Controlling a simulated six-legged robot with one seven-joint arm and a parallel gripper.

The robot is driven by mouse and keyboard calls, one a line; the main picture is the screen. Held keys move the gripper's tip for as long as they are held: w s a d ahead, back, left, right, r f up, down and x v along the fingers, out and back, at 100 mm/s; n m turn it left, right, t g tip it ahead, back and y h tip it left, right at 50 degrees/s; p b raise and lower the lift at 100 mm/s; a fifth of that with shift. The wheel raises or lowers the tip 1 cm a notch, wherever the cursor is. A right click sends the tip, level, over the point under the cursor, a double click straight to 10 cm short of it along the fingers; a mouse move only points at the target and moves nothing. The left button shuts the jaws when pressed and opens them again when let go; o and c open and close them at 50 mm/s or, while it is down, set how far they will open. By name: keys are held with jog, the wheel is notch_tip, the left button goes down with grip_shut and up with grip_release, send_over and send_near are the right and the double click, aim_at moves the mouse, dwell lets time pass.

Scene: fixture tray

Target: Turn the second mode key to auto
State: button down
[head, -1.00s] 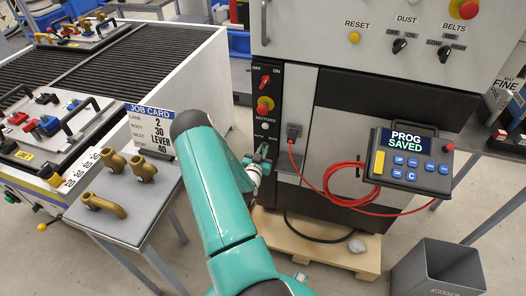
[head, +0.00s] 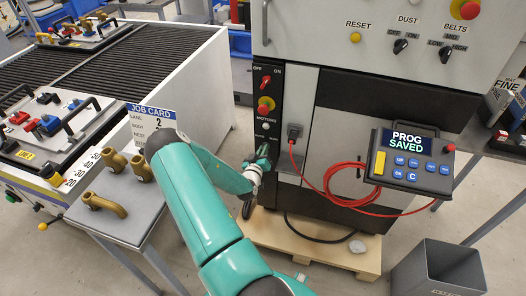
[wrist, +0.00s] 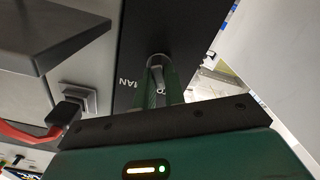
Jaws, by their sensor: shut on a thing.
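My gripper (head: 262,158) is at the lower part of the black control strip (head: 268,112) on the machine's front. In the wrist view, its two fingers (wrist: 160,88) are shut on a small metallic piece, which I take to be the mode key (wrist: 157,61), against the black panel. The fingers hide most of the key, so its pointing direction is unclear. A label reading MAN (wrist: 127,85) shows left of the fingers. Another label is partly hidden between them. In the head view the key is hidden behind my gripper.
A plug (head: 294,131) with a red cable (head: 340,180) sits just right. A pendant (head: 411,162) reads PROG SAVED. A side table with brass fittings (head: 104,205) stands left.

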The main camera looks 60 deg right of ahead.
dwell(0.3)
jog(key=c, duration=1.5)
grip_release()
jog(key=a, duration=0.4)
jog(key=s+a, duration=0.1)
jog(key=a, duration=0.4)
jog(key=s+a, duration=0.1)
jog(key=a, duration=0.3)
jog(key=shift+s+a, duration=0.1)
jog(key=shift+a, duration=0.25)
